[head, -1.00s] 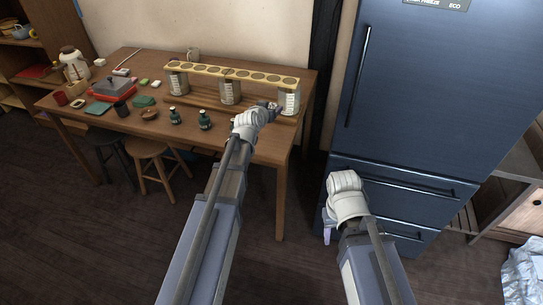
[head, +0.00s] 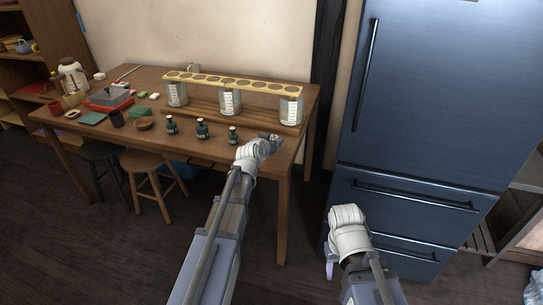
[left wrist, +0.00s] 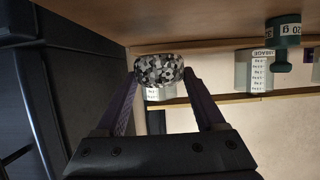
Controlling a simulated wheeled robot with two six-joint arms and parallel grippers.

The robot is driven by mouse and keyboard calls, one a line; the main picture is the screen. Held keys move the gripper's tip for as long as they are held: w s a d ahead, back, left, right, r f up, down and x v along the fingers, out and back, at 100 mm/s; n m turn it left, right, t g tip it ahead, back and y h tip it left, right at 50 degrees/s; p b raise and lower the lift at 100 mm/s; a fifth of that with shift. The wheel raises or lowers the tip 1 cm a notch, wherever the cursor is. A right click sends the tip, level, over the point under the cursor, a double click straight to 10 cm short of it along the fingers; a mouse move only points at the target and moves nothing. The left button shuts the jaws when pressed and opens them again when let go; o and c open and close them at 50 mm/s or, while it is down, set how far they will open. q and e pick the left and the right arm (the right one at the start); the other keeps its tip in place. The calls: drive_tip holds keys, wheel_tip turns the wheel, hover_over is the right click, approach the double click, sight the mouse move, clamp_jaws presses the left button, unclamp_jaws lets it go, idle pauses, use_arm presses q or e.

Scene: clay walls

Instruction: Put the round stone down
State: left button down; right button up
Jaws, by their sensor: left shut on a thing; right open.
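The round stone (left wrist: 160,69), patterned in black, grey and white, is between the fingertips of my left gripper (left wrist: 158,80) in the left wrist view, which looks upside down. My left gripper (head: 272,138) is shut on it at the right end of the wooden table (head: 255,150), in front of the rack's right jar. I cannot tell whether the stone touches the tabletop. My right gripper (head: 330,270) is open, low in front of the fridge and away from the table; its fingers are mostly hidden by its wrist.
A yellow rack with holes (head: 245,80) stands over glass jars (head: 230,102) at the table's back. A small brown bowl (head: 143,124) is further left. A blue fridge (head: 430,100) stands right of the table.

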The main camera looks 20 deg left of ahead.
use_arm(q)
drive_tip(key=shift+f, duration=0.1)
wheel_tip(320, 180, down, 4)
drive_tip(key=b, duration=0.3)
drive_tip(key=shift+r, duration=0.25)
drive_tip(key=shift+b, duration=0.3)
drive_tip(key=shift+f, duration=0.2)
unclamp_jaws()
drive_tip(key=shift+r, duration=0.15)
drive_tip(key=shift+r, duration=0.15)
drive_tip(key=p+v, duration=0.4)
drive_tip(key=v, duration=0.8)
drive_tip(key=shift+p, duration=0.35)
